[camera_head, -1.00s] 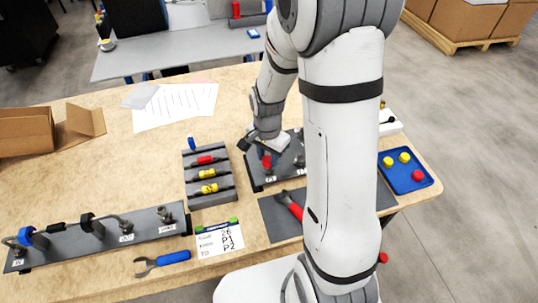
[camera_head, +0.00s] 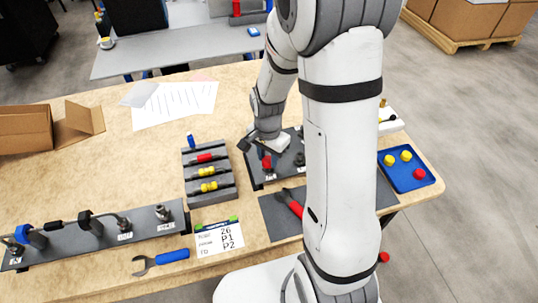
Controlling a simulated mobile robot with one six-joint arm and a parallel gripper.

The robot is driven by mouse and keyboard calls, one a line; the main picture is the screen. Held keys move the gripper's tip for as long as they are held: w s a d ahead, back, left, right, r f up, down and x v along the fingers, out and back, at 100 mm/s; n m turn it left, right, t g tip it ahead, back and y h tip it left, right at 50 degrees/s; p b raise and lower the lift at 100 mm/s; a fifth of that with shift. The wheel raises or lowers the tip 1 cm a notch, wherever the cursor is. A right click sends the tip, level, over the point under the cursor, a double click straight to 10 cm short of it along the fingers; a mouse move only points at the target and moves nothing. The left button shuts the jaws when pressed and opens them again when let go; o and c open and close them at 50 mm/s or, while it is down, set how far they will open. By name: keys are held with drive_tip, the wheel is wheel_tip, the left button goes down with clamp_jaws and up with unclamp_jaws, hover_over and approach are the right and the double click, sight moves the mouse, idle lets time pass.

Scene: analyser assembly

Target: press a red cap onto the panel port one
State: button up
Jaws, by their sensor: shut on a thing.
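A dark panel (camera_head: 258,181) lies on the wooden table, partly hidden behind my arm. A red cap (camera_head: 267,163) is at its left port, above a small white label (camera_head: 270,177) too small to read surely. My gripper (camera_head: 263,153) is over the left part of the panel, shut on this red cap. The cap looks upright, but I cannot tell whether it is seated on the port. Another port (camera_head: 299,159) shows to the right, beside my arm. A blue tray (camera_head: 409,185) at the right holds another red cap (camera_head: 420,174) and yellow caps (camera_head: 390,160).
A dark rack (camera_head: 212,197) with red and yellow pieces stands left of the panel. A red-handled tool (camera_head: 295,208) lies on a dark mat (camera_head: 275,221) in front. A card (camera_head: 219,239), a blue-handled wrench (camera_head: 160,262) and a long fitting rail (camera_head: 80,250) are at front left.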

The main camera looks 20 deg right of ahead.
drive_tip(key=shift+f, duration=0.4)
drive_tip(key=o, duration=1)
drive_tip(key=shift+r, duration=0.15)
wheel_tip(320, 180, up, 8)
drive_tip(key=shift+f+b, duration=0.2)
drive_tip(key=shift+b, duration=0.15)
drive_tip(key=shift+r, duration=0.1)
drive_tip(key=s+r+n+t, duration=0.1)
drive_tip(key=s+r+n, duration=0.2)
drive_tip(key=s, duration=0.1)
drive_tip(key=s+r+n+t, duration=0.1)
drive_tip(key=s+r+n, duration=0.2)
drive_tip(key=s+r, duration=0.1)
drive_tip(key=s+r+n+t, duration=0.1)
drive_tip(key=s+r+n, duration=0.3)
drive_tip(key=s, duration=0.2)
drive_tip(key=shift+d+r, duration=0.15)
drive_tip(key=shift+d, duration=0.05)
